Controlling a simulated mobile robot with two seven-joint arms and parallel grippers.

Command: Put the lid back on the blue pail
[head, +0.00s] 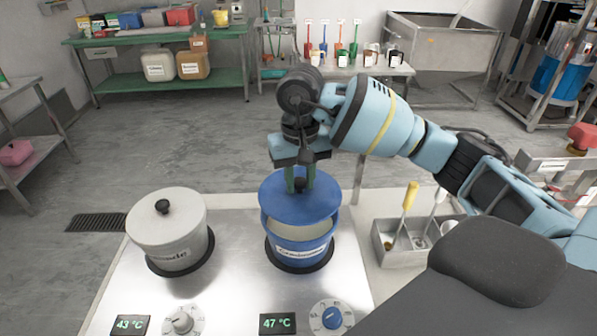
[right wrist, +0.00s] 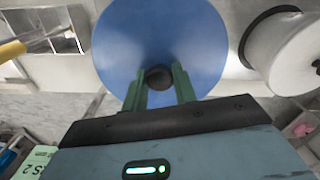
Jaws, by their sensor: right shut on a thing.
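The blue pail (head: 300,243) stands on the right burner of the steel hot plate, with a white label on its front. Pale contents show at its front opening. The blue lid (head: 298,207) is above the pail, set toward its back, with a gap at the front. My right gripper (head: 300,184) is shut on the lid's black knob. In the right wrist view the green fingers (right wrist: 160,80) flank the knob, and the lid (right wrist: 160,35) hides the pail. Whether the lid touches the pail's back rim I cannot tell. My left gripper is not in view.
A grey-white lidded pail (head: 168,235) stands on the left burner of the hot plate (head: 225,265). A metal holder (head: 408,240) with yellow- and white-handled tools is right of the blue pail. Displays and knobs line the front edge.

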